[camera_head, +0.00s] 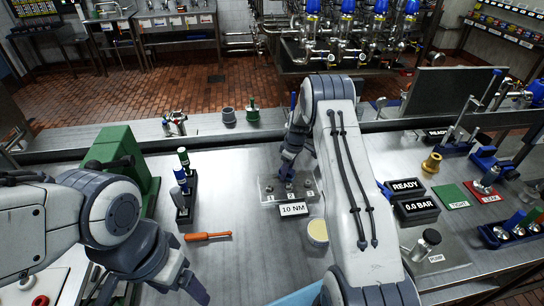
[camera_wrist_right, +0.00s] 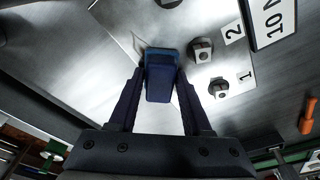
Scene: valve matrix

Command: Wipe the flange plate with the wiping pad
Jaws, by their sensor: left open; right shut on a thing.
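The flange plate (camera_head: 270,197) is a shiny metal plate on the bench, with bolts numbered 1, 2 and 3 and a "10 NM" label in front. In the right wrist view the plate (camera_wrist_right: 225,62) shows close up with its bolts. My right gripper (camera_head: 288,172) is over the plate, shut on the blue wiping pad (camera_wrist_right: 160,78). The pad is between the fingers, beside bolts 1 and 2; I cannot tell whether it touches the plate. In the head view the fingers mostly hide it. My left gripper (camera_head: 150,292) is open and empty at the lower left.
An orange-handled tool (camera_head: 208,236) lies left of the plate. A rack with green and blue handles (camera_head: 184,195) and a green machine (camera_head: 125,165) stand further left. A cream round tub (camera_head: 318,232) is right of the plate, by my right arm. READY and 0.0 BAR displays (camera_head: 416,207) stand right.

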